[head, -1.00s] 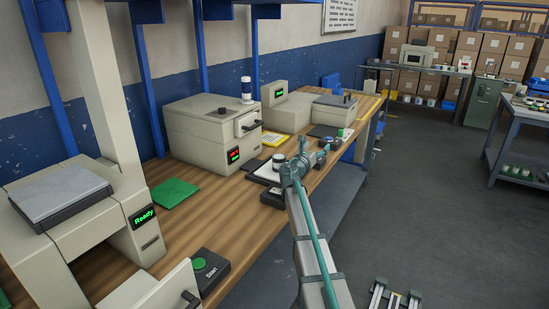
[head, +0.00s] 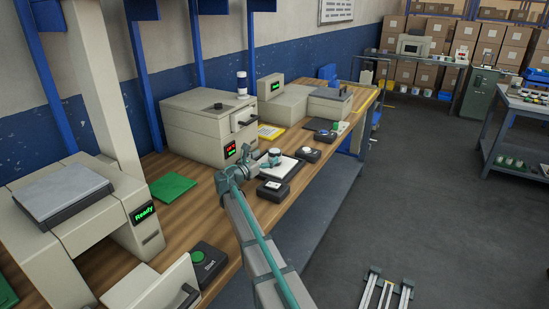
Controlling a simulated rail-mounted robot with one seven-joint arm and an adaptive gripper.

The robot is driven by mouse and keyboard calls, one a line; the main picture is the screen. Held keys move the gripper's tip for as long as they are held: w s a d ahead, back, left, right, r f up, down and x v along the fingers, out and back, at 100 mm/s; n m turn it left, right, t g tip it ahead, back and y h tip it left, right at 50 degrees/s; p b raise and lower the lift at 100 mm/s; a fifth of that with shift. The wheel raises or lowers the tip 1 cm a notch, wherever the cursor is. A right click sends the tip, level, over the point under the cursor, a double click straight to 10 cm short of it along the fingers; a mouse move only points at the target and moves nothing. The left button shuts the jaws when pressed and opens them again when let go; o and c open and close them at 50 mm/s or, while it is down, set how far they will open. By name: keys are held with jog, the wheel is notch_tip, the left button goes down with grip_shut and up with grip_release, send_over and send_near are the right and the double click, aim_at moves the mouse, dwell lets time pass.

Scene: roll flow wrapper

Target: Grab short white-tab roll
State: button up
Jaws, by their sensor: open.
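A short roll (head: 275,152) with a white body and dark top stands on a white board with a dark edge (head: 290,165) on the wooden bench. My gripper (head: 270,160) is open and reaches to the near left side of this roll. The fingers are small and partly hidden by my wrist, so I cannot tell whether they touch or straddle it. A white tab is too small to make out.
Black boxes with pale tops stand in front of the board (head: 273,191) and to its right (head: 306,154). A beige machine (head: 200,128) stands behind on the left.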

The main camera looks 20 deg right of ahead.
aim_at(271, 154)
jog(key=shift+p+x, duration=0.45)
jog(key=shift+x, duration=2.4)
jog(key=shift+s+d+f, duration=0.1)
jog(key=c, duration=1.5)
jog(key=shift+o, duration=0.2)
